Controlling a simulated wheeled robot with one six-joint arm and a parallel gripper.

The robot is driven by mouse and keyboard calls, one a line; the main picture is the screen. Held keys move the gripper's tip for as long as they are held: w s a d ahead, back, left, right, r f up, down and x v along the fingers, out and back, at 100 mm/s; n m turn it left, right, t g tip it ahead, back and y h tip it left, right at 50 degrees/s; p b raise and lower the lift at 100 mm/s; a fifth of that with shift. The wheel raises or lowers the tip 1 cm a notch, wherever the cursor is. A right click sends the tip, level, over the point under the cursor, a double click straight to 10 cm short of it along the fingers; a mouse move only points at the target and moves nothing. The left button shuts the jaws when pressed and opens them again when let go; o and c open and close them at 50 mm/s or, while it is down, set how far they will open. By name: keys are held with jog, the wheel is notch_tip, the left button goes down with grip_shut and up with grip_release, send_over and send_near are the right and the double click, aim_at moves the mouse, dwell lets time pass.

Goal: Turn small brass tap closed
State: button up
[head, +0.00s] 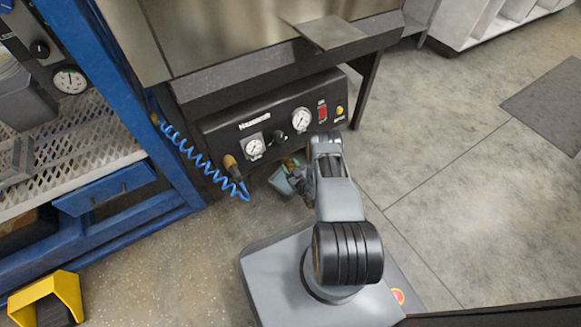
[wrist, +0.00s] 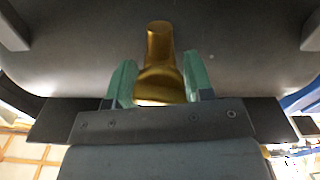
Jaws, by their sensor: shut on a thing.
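The small brass tap (wrist: 159,45) shows in the wrist view against a grey metal surface. Its narrow end points up in the picture, and its wider rounded part lies between the green fingers of my gripper (wrist: 160,80). My gripper is shut on this wider part. The tap's lower portion is hidden behind the gripper's body. In the head view my gripper (head: 288,175) is low, just below the black control panel (head: 270,130), and I cannot make out the tap there.
A blue frame (head: 135,100) stands further left. A yellow cover (head: 50,295) is on the floor at lower left. The floor at right is open.

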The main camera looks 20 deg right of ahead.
jog(key=shift+c, duration=0.4)
jog(key=shift+m, duration=2.9)
jog(key=shift+s, duration=0.1)
jog(key=o, duration=0.8)
jog(key=shift+o, duration=0.2)
